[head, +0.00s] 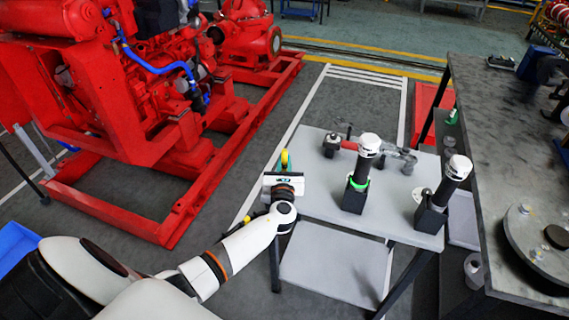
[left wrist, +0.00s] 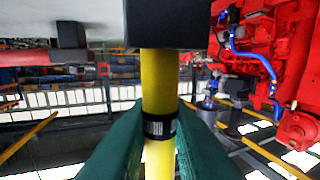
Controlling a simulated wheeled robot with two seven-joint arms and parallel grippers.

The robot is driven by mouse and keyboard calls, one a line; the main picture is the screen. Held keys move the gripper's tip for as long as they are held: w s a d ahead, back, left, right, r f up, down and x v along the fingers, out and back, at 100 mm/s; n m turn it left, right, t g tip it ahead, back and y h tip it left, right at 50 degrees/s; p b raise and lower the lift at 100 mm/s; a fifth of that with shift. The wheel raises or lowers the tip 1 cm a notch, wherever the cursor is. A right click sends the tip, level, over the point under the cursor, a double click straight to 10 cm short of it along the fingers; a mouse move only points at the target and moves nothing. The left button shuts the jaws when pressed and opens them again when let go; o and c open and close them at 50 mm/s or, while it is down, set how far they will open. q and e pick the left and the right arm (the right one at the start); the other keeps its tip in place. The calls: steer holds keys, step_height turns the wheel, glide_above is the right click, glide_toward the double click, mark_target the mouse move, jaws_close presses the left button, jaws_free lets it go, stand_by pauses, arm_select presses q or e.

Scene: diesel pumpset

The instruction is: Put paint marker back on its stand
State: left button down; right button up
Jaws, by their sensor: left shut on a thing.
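My left gripper (head: 284,170) is over the left edge of the small grey table. In the left wrist view its green fingers (left wrist: 160,150) are shut on a yellow rod with a black band (left wrist: 160,85), which appears to be the paint marker. A bit of yellow (head: 284,158) also shows at the gripper in the head view. A dark block (left wrist: 165,22) overlaps the rod's upper end in the wrist view; I cannot tell whether they touch. On the table, two black block stands (head: 354,196) hold dark, white-topped cylinders (head: 367,153). Which stand belongs to the marker is unclear. My right gripper is not in view.
The grey table (head: 318,200) has free room at its front left. A red-handled tool (head: 345,144) lies towards its back. A dark workbench (head: 500,150) stands at right, and the red pumpset (head: 150,100) at left. A blue bin (head: 14,245) is at far left.

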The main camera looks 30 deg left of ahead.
arm_select(q)
steer(key=shift+f+b, duration=0.9)
steer(key=shift+f, duration=0.1)
steer(key=c, duration=1.3)
jaws_free()
steer(key=v, duration=1.2)
